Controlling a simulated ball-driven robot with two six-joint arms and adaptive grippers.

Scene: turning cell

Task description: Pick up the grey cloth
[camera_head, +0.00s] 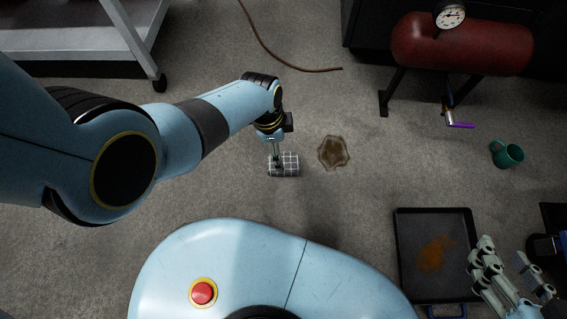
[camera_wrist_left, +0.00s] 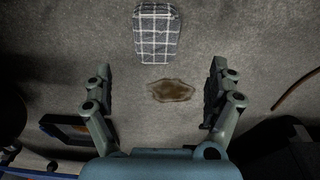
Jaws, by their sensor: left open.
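The grey cloth (camera_head: 289,166) with a pale check pattern lies folded on the floor in the head view. It also shows at the top of the left wrist view (camera_wrist_left: 157,33). My left gripper (camera_head: 277,163) is over the left part of the cloth in the head view and hides some of it. In the left wrist view the left gripper (camera_wrist_left: 160,92) has its fingers wide apart with nothing between them; the cloth lies beyond the fingertips. My right gripper (camera_head: 516,281) is at the lower right of the head view, its fingers apart.
A brown stain (camera_head: 334,152) is on the floor right of the cloth. A dark tray (camera_head: 404,250) with a rusty patch, a green mug (camera_head: 507,154) and a red tank (camera_head: 460,47) are to the right. A brown cable (camera_head: 283,61) lies behind. Floor around the cloth is clear.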

